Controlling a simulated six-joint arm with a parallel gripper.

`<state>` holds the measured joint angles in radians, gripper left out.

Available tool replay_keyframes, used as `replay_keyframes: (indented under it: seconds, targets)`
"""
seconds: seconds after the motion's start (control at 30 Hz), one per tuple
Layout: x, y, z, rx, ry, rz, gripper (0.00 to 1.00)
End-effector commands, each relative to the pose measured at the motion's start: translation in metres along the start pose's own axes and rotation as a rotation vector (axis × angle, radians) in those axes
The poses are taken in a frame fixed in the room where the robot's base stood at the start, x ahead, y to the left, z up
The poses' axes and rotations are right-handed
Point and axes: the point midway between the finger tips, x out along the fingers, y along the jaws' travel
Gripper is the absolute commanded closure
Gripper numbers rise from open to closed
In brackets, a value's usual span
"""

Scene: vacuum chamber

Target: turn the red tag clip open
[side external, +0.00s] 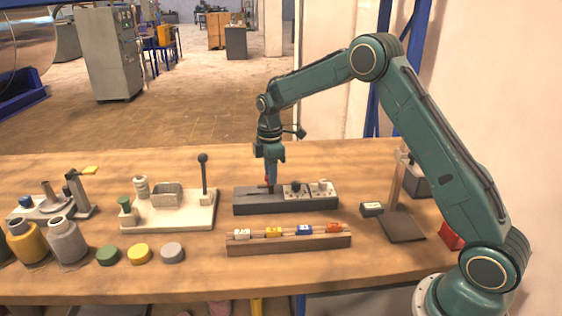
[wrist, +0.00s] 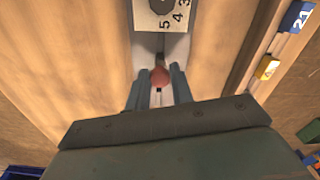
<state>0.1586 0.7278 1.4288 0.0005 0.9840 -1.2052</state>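A red round-topped piece (wrist: 160,77) shows between my gripper's fingertips (wrist: 159,72) in the wrist view. In the side view this red piece (side external: 265,185) sits at the left part of a long dark grey block, partly hidden by my gripper (side external: 270,181). My gripper points down over the block, one finger on each side of the red piece. Whether the fingers press on it I cannot tell. An orange-red tag (side external: 333,228) sits at the right end of a wooden rack (side external: 290,246), away from my gripper. Which of the two red things is the clip is not clear.
The grey block (side external: 240,205) carries a numbered plate (wrist: 168,14) and knobs to the right of my gripper. A white fixture with an upright black-knobbed lever (side external: 203,172) stands to the left. White, yellow and blue tags fill the rack in front. Jars and round caps stand at the front left.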

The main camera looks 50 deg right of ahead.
Motion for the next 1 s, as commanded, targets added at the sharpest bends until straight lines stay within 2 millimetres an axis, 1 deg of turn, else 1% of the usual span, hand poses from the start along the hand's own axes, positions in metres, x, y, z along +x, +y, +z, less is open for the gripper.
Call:
replay_keyframes:
  seconds: [0.27,0.47,0.67,1.0]
  targets:
    - [-0.0004,-0.0006,-0.0001,0.018,-0.001,-0.002,1.0]
    - [-0.0006,-0.0004,-0.0001,0.081,-0.001,-0.003,1.0]
    - [-0.0007,-0.0002,0.0,0.203,-0.001,-0.002,1.0]
    - [-0.0008,0.0001,0.0,0.507,-0.001,-0.002,1.0]
